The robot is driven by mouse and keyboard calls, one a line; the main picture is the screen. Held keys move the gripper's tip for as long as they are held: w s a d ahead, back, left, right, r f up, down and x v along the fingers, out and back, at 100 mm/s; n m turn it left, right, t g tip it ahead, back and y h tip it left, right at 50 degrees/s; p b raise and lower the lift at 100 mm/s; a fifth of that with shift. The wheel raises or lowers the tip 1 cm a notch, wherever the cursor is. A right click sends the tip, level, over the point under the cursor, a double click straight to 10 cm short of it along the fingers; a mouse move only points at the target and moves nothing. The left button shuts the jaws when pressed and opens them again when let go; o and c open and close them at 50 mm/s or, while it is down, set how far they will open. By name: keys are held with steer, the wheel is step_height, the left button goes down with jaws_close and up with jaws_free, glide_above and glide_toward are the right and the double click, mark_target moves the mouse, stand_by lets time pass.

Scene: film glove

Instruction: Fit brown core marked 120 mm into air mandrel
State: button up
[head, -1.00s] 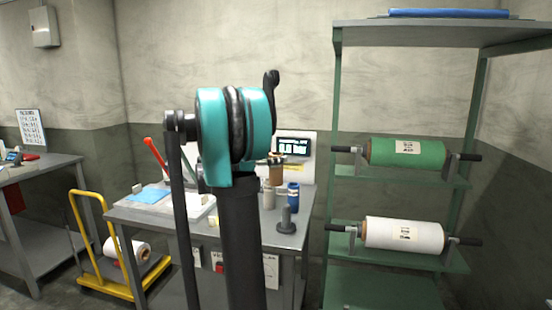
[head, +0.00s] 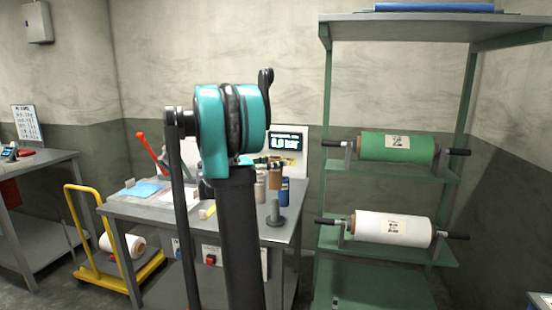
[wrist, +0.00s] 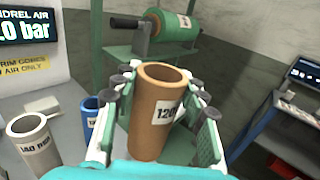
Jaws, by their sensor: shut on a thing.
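The brown core (wrist: 156,112), with a white label whose visible part reads 120, stands upright between the fingers of my gripper (wrist: 160,105) in the wrist view. The fingers press on its two sides. A dark grey upright spindle on a round base (head: 276,213), which looks like the air mandrel, stands near the table's front right corner. Nothing is on it. The core is apart from it, above and behind it in the picture.
A pale grey core (wrist: 30,145) and a blue core (head: 284,190) stand on the table (head: 150,212). A display (head: 287,142) headed mandrel air stands behind. A green rack (head: 322,190) with green and white rolls is on the right. A yellow trolley (head: 73,220) stands left.

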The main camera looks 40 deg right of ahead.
mark_target(276, 170)
steer(key=shift+f, duration=1.55)
steer(key=shift+f, duration=5.35)
steer(key=o, duration=1.2)
steer(key=shift+o, duration=0.2)
steer(key=shift+a, duration=0.1)
steer(key=w+a, duration=0.2)
steer(key=a, duration=0.9)
steer(key=shift+a, duration=0.35)
